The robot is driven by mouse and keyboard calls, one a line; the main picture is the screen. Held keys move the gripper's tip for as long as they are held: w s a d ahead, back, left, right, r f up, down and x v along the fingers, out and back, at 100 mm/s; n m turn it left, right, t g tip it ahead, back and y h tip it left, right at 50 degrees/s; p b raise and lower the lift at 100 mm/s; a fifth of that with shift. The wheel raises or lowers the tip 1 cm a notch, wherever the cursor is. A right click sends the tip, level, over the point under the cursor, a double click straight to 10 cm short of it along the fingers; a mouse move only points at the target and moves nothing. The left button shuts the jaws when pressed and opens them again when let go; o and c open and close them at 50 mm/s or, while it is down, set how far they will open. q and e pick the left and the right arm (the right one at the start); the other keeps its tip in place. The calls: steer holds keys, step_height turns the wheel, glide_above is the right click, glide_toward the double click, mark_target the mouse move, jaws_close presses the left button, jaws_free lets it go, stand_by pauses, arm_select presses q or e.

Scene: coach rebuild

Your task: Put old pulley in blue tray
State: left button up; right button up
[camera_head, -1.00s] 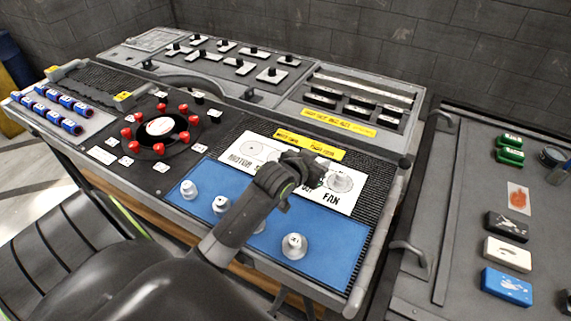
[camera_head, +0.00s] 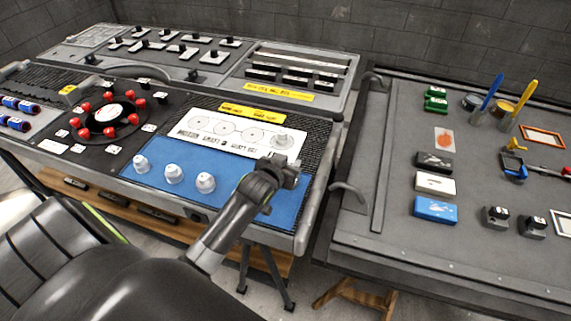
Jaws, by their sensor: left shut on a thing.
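My left gripper (camera_head: 283,172) reaches over the right part of the console, in front of the white card. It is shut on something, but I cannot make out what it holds. A flat blue area (camera_head: 222,207), perhaps the blue tray, lies along the console's front edge. Several pale pulleys (camera_head: 174,173) stand in a row on its left half. My arm covers part of its right half. I cannot tell which pulley is the old one. My right gripper is not in view.
A dark bench (camera_head: 390,230) stands to the right across a narrow gap, with a blue block (camera_head: 435,209), a white block (camera_head: 435,183) and tools. Red knobs (camera_head: 82,107) ring a dark wheel on the console's left. A grey handle (camera_head: 348,192) sticks out near the gripper.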

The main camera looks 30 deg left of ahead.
arm_select(q)
steer(key=shift+f, duration=1.35)
steer(key=shift+f, duration=0.15)
steer(key=o, duration=1.1)
steer(key=shift+c, duration=0.2)
steer(key=v, duration=1.2)
steer(key=shift+r+b, duration=0.25)
steer(key=shift+b, duration=0.05)
steer(key=shift+f, duration=0.1)
